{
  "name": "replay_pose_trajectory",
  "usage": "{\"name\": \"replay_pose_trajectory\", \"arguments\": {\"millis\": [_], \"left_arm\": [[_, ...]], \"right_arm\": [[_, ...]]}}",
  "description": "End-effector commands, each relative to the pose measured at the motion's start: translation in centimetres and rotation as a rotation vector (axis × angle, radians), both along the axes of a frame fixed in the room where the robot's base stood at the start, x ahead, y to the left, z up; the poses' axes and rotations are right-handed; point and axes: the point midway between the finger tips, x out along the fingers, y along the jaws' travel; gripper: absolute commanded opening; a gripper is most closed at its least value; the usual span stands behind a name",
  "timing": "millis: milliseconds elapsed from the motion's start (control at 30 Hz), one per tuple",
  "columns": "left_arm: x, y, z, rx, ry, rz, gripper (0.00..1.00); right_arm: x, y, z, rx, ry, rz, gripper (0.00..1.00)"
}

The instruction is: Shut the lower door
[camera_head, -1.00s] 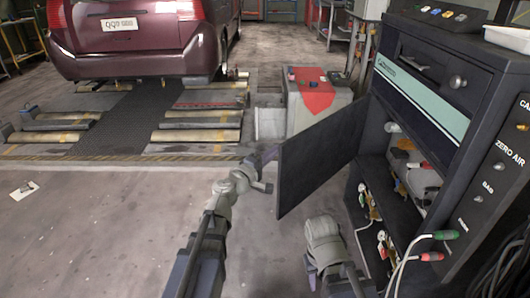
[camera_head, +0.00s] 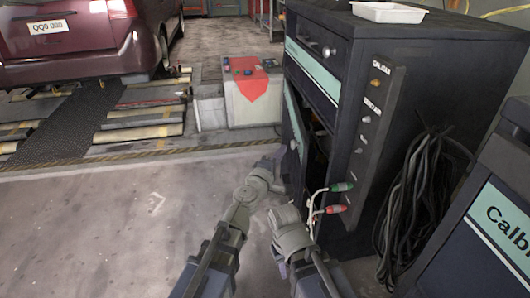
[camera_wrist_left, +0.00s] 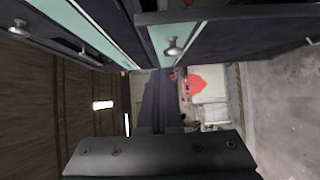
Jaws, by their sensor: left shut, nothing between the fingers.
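The dark lower door (camera_head: 290,126) with a teal stripe is on the left-facing front of the dark cabinet. It stands ajar, with a dark gap at its right edge. My left gripper (camera_head: 275,168) is shut and empty, close in front of the door's lower part; I cannot tell whether it touches. In the left wrist view, my dark gripper body (camera_wrist_left: 160,155) fills the bottom, and a teal-striped panel with a round knob (camera_wrist_left: 172,47) is above it. My right gripper (camera_head: 284,217) is low, beside the left arm; its fingers are not clear.
A grey box with a red patch (camera_head: 252,95) stands behind. Floor at the left is clear.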

Motion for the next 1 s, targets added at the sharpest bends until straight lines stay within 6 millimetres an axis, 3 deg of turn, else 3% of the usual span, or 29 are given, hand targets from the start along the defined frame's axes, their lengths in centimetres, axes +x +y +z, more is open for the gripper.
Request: {"name": "replay_pose_trajectory", "arguments": {"millis": [333,767,1000], "left_arm": [[0.0,-1.5,0.0,0.000,0.000,0.000,0.00],[-0.2,-1.3,0.0,0.000,0.000,0.000,0.00],[-2.1,-0.2,0.0,0.000,0.000,-0.001,0.00]], "right_arm": [[0.0,0.0,0.0,0.000,0.000,0.000,0.36],[0.0,0.0,0.0,0.000,0.000,0.000,0.36],[0.0,0.0,0.0,0.000,0.000,0.000,0.36]]}}
